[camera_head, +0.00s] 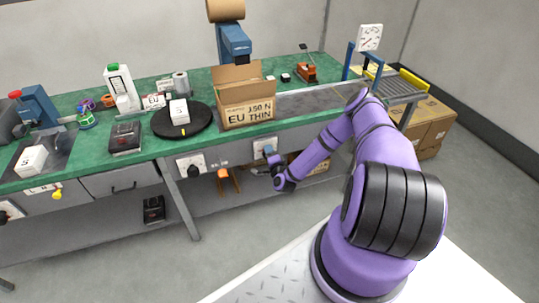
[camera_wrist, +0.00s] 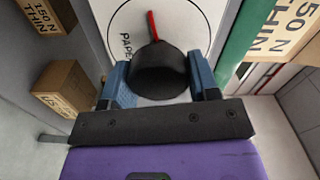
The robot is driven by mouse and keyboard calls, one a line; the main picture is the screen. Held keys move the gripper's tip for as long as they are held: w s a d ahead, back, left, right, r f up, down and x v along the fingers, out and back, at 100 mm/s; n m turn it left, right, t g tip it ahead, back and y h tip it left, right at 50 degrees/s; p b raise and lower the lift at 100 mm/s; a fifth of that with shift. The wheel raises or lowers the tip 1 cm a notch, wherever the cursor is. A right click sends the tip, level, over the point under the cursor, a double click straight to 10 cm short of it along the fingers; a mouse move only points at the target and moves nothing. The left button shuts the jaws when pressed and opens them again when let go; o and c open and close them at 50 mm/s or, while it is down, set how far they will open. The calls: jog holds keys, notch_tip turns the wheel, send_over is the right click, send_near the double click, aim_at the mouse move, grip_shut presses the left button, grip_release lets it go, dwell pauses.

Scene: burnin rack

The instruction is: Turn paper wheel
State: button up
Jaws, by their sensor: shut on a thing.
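The paper wheel (camera_wrist: 162,72) is a black round knob with a red pointer, on a white round dial plate (camera_wrist: 190,22) whose lettering starts with "PAPE". The pointer points up and slightly left in the wrist view. My gripper (camera_wrist: 160,88) has its two blue fingers on either side of the knob and is shut on it. In the head view my gripper (camera_head: 271,157) is at the bench's front panel, right of centre. There the arm and fingers hide most of the wheel.
Another dial with a black knob (camera_head: 191,165) is on the front panel to the left. On the green bench (camera_head: 75,150) stand an open "EU THIN" carton (camera_head: 247,112) and a black turntable (camera_head: 165,130) with a white block. Cartons (camera_head: 433,125) stand on the floor at right.

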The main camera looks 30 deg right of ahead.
jog(key=o, duration=0.9)
jog(key=shift+s, duration=0.1)
jog(key=v, duration=1)
jog(key=shift+s, duration=0.3)
